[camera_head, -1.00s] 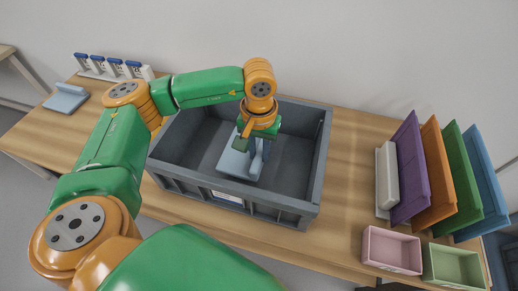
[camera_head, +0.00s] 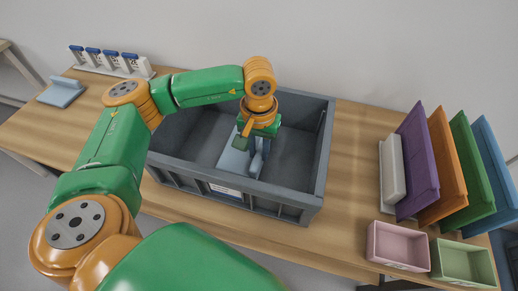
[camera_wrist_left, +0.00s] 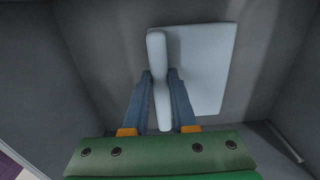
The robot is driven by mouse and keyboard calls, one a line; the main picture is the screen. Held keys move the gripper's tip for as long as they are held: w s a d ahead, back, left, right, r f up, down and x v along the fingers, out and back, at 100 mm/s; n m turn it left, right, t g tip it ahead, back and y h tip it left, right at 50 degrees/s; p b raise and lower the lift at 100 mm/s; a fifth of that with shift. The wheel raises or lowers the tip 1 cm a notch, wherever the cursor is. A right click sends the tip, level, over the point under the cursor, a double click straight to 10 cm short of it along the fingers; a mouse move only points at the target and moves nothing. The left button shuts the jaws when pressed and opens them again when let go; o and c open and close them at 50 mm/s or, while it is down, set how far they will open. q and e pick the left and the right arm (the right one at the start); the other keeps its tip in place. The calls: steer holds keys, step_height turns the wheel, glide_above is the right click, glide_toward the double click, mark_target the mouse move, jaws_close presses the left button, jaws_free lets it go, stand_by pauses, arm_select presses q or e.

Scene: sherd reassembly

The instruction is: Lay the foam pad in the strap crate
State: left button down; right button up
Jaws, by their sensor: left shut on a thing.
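The foam pad (camera_head: 233,160) is a pale blue-grey flat slab with an upright grip rib. It is inside the grey strap crate (camera_head: 172,178), near the middle of its floor. My left gripper (camera_head: 257,160) reaches down into the crate from above. In the left wrist view my left gripper (camera_wrist_left: 160,85) is shut on the rib of the foam pad (camera_wrist_left: 207,70), and the slab extends to the right. The pad lies flat and close to the crate floor; I cannot tell whether it touches. My right gripper is not in view.
A similar pale piece (camera_head: 62,92) lies at the table's left, before a white rack (camera_head: 108,62) with blue-topped items. At right stand coloured upright panels (camera_head: 416,165), a white block (camera_head: 392,168), a pink bin (camera_head: 398,246) and a green bin (camera_head: 462,264). The crate walls surround my gripper.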

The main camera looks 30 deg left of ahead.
arm_select(q)
steer(key=shift+f+b, duration=0.4)
steer(key=shift+f, duration=0.05)
steer(key=c, duration=0.6)
jaws_free()
steer(key=shift+c, duration=0.2)
step_height(320, 180, up, 12)
steer(key=p, duration=0.8)
